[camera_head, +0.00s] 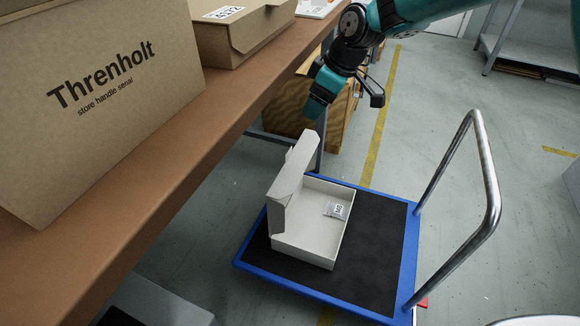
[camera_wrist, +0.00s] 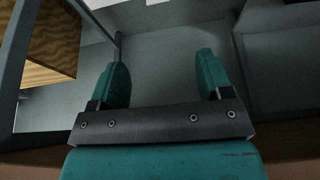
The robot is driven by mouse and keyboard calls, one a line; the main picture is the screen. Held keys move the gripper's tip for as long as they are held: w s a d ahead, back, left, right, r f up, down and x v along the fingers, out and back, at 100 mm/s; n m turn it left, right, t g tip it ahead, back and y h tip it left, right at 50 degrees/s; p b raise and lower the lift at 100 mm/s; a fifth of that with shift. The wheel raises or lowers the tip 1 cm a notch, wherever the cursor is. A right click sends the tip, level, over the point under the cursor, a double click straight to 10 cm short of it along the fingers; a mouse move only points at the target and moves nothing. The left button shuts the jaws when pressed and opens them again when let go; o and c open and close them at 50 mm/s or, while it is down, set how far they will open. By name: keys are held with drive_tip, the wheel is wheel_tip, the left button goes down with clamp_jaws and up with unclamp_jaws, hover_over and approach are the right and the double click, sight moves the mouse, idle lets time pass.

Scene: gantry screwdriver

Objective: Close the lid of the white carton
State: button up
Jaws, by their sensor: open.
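The white carton (camera_head: 318,252) sits on the blue-edged trolley (camera_head: 241,264) in the head view. Its lid (camera_head: 291,180) stands raised along the carton's left side, so the carton is open. A small clear packet with a printed label (camera_head: 336,210) lies inside it. My gripper (camera_head: 313,112) is above and beyond the raised lid, pointing down, apart from it. In the wrist view my gripper (camera_wrist: 162,72) shows two teal fingers spread apart with nothing between them. The carton does not clearly show in the wrist view.
A brown bench (camera_head: 150,185) on the left bears a large Threnholt cardboard box (camera_head: 110,130) and a smaller cardboard box (camera_head: 250,35). The trolley's metal handle (camera_head: 492,190) rises at the right. A wooden crate (camera_head: 288,103) stands behind. Floor is clear beyond the trolley.

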sight(289, 151)
drive_tip(key=b+x, duration=0.6)
drive_tip(key=x, duration=1.2)
drive_tip(key=shift+w+f+b, duration=0.1)
drive_tip(key=shift+b, duration=0.2)
drive_tip(key=shift+c, duration=0.2)
